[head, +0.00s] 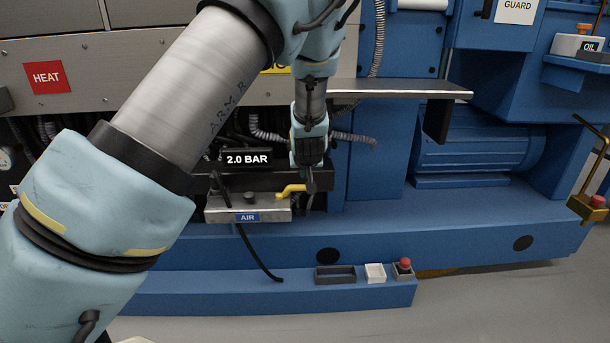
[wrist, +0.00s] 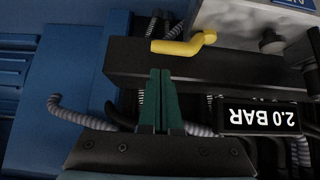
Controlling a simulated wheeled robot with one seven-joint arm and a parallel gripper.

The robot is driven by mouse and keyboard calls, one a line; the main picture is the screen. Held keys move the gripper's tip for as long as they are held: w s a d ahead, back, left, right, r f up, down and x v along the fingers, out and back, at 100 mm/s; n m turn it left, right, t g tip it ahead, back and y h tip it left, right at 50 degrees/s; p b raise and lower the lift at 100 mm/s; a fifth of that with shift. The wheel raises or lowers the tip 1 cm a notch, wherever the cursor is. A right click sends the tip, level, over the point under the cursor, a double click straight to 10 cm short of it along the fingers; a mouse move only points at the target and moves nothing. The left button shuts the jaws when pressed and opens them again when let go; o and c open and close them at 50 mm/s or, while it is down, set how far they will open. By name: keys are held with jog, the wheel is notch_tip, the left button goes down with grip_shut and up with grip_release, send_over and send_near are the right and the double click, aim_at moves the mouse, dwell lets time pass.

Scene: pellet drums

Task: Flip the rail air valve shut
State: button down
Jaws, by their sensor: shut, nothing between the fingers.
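The air valve has a yellow lever (head: 291,190) on a grey metal block (head: 222,206) with a blue AIR label (head: 247,217). In the head view the lever lies roughly level, its free end toward the right. The wrist view is turned over, and there the lever (wrist: 184,45) points left from the block (wrist: 240,25). My gripper (head: 311,186) is shut and empty, close beside the lever's free end. In the wrist view its green fingertips (wrist: 161,72) are together just below the lever, with no clear contact visible.
A 2.0 BAR display (head: 248,159) sits above the block; it also shows in the wrist view (wrist: 260,118). A dark rail (wrist: 190,70) runs behind the fingers. Corrugated hoses (head: 352,139) hang nearby. A metal shelf (head: 400,90) juts out above right. Open floor lies at lower right.

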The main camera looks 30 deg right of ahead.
jog(key=b+x, duration=0.1)
jog(key=x, duration=0.5)
jog(key=shift+f, duration=0.1)
